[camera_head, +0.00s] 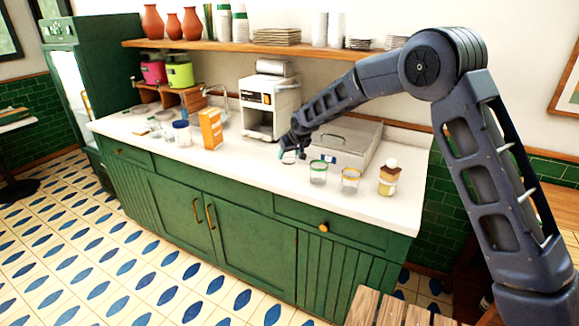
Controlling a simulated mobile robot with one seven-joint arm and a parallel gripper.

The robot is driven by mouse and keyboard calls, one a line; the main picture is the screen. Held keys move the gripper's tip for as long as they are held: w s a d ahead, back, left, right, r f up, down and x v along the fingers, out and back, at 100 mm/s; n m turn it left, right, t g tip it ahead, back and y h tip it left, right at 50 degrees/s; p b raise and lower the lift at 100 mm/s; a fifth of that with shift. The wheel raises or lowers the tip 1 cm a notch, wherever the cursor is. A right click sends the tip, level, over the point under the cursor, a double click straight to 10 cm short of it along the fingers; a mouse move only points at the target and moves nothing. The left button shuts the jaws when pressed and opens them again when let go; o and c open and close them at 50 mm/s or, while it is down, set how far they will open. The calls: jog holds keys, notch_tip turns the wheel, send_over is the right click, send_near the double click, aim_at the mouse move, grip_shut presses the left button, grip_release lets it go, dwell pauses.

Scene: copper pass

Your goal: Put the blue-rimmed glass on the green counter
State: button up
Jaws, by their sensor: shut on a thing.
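The green counter (245,235) has green cabinet fronts and a white top, and runs across the middle of the view. My gripper (289,149) is over the white top, pointing down and shut on a small clear glass (288,158). This glass seems to be the blue-rimmed one, though its rim is mostly hidden by my fingers. It looks upright. I cannot tell whether its base touches the top. A green-rimmed glass (318,173) and an orange-rimmed glass (350,181) stand to its right on the counter.
A layered dessert cup (388,179) stands at the counter's right. A steel box (340,143) and a white coffee machine (270,105) are behind my gripper. An orange carton (211,129) and several jars (182,134) stand left. The front strip of white top left of the glass is clear.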

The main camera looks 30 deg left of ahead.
aim_at(292, 161)
jog(key=shift+f, duration=2.95)
jog(key=shift+f, duration=0.15)
jog(key=o, duration=1.1)
jog(key=shift+s+d+r, duration=0.1)
jog(key=shift+d+r, duration=0.1)
jog(key=shift+r, duration=0.4)
jog(key=v, duration=1.1)
